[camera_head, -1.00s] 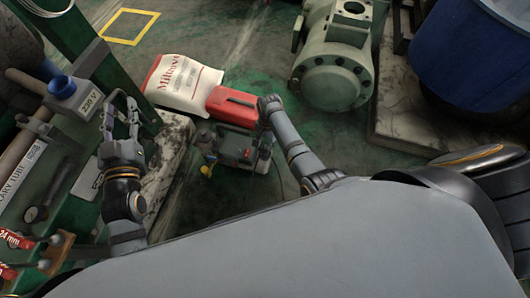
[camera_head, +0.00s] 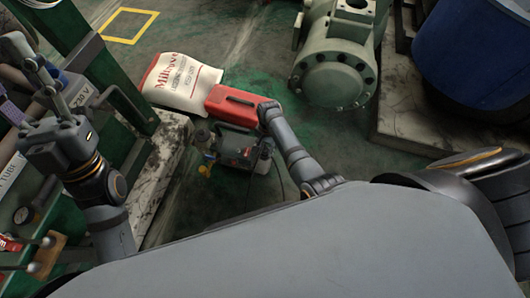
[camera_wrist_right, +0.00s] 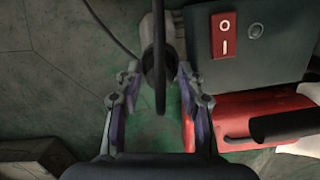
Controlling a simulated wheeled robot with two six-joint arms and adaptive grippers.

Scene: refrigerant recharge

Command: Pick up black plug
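A black plug (camera_wrist_right: 154,66) shows in the right wrist view, a dark round body with a thin dark length of cable hanging in front of it. My right gripper (camera_wrist_right: 157,74) is open, its fingertips on either side of the plug with gaps visible. I cannot tell if they touch it. In the head view my right arm reaches down beside the grey machine (camera_head: 237,150), and its fingers are hidden. My left gripper (camera_head: 32,62) is at the left, over the green cart, and looks open and empty.
The grey machine has a red rocker switch (camera_wrist_right: 224,35). A red case (camera_head: 232,104) lies close to it, beside a white sack (camera_head: 183,82). A large green flanged housing (camera_head: 335,75) and a blue barrel (camera_head: 475,55) stand to the right.

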